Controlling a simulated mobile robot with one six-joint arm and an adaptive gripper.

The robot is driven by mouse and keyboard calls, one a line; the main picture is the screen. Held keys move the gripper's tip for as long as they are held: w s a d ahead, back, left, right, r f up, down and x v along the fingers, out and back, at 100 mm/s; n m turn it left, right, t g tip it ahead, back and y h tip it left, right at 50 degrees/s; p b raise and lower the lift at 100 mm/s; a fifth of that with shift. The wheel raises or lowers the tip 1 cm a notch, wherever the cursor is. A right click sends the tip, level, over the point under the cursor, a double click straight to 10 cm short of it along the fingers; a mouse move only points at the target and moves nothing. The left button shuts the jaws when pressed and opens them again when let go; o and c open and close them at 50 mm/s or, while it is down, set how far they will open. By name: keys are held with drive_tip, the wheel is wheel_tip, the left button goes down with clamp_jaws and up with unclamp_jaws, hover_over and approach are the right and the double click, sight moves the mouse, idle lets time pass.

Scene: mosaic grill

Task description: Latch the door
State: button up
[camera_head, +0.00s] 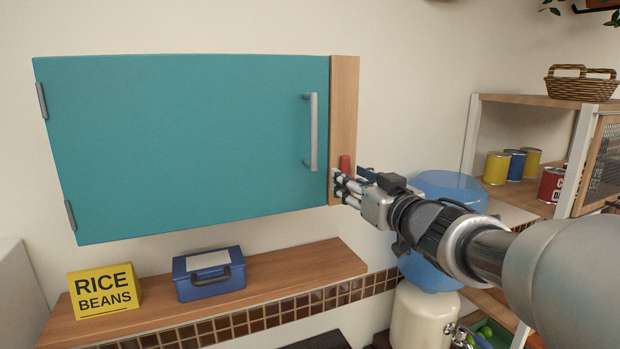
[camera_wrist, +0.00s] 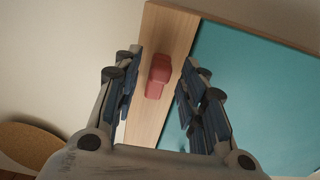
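The teal cabinet door (camera_head: 190,140) hangs on hinges at its left side and looks closed against the wooden strip (camera_head: 344,110) at its right. A grey vertical handle (camera_head: 313,132) is near its right edge. A small red latch (camera_head: 345,164) sits on the lower part of the wooden strip. My gripper (camera_head: 341,186) is at the strip, just below and in front of the latch. In the wrist view, the red latch (camera_wrist: 158,76) lies between the two spread fingers, with gaps on both sides. My gripper is open and holds nothing.
A wooden shelf (camera_head: 250,285) below the door bears a yellow rice and beans box (camera_head: 104,290) and a blue lunchbox (camera_head: 208,274). A blue water bottle (camera_head: 440,190) stands behind my arm. A rack with cans (camera_head: 515,165) and a basket (camera_head: 580,87) is at the right.

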drive_tip(key=shift+s, duration=0.15)
drive_tip(key=shift+c, duration=0.5)
clamp_jaws()
